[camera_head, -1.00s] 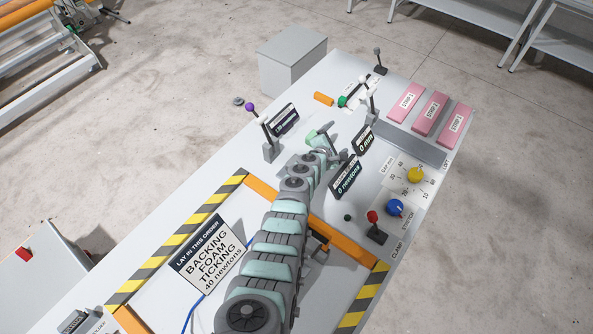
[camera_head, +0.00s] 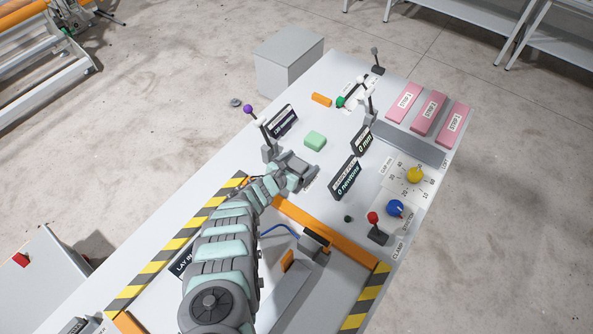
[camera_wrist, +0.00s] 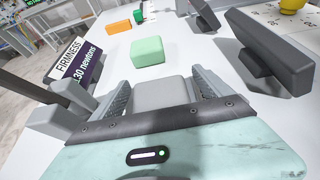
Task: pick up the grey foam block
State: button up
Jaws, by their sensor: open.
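The grey foam block (camera_wrist: 160,93) is a pale grey, square-topped block on the white table, seen in the wrist view. It lies between the two dark grey fingers of my gripper (camera_wrist: 162,82). The fingers are apart, with one on each side of the block. A narrow gap seems to show at the sides; contact cannot be told. The near part of the block is hidden by the gripper's front edge. In the head view my gripper (camera_head: 294,165) is low over the table, and I cannot clearly tell the block from it.
A green block (camera_head: 315,141) and an orange block (camera_head: 321,99) lie beyond the gripper. The firmness sign (camera_wrist: 80,60) stands close on the left. A dark display (camera_head: 345,177) stands on the right. An orange bar (camera_head: 325,232) crosses the table nearer me.

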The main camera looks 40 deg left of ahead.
jog(key=shift+b+x, duration=0.7)
jog(key=shift+x, duration=0.25)
jog(key=shift+a, duration=0.1)
jog(key=shift+c, duration=0.2)
jog(key=c, duration=1.5)
notch_tip(320, 180, up, 28)
jog(key=p, duration=1.2)
